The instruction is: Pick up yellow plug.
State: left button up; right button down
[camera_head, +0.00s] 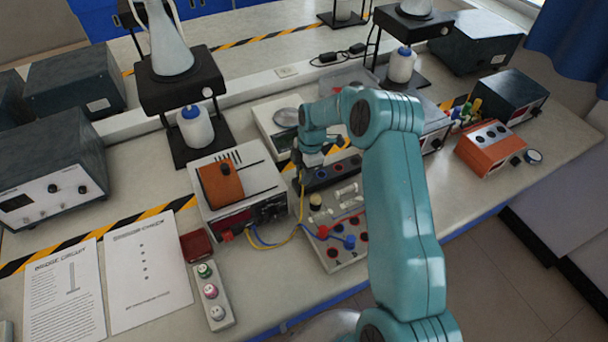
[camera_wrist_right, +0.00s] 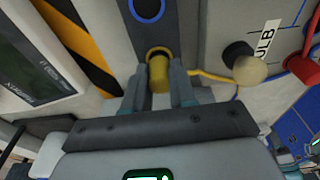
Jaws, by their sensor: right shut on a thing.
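The yellow plug (camera_wrist_right: 158,74) is between the two fingers of my right gripper (camera_wrist_right: 159,92) in the right wrist view, and the gripper is shut on it. Its far end meets a dark ringed spot on a grey strip; I cannot tell whether it is seated there. A yellow cable (camera_wrist_right: 208,76) runs off to the right. In the head view my right gripper (camera_head: 304,166) is above the back left of the circuit board (camera_head: 345,257), and the plug is hidden there. The yellow cable (camera_head: 302,202) hangs below the gripper. My left gripper is not in view.
A red plug (camera_head: 323,232) and a blue plug (camera_head: 349,241) stand on the board. A power unit with an orange-brown block (camera_head: 220,184) is to its left. An orange box (camera_head: 490,148) is to the right. Paper sheets (camera_head: 148,262) lie at the left.

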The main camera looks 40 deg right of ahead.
notch_tip(320, 180, up, 20)
jog(key=b, duration=0.2)
jog(key=shift+f, duration=0.15)
jog(key=shift+a, duration=0.1)
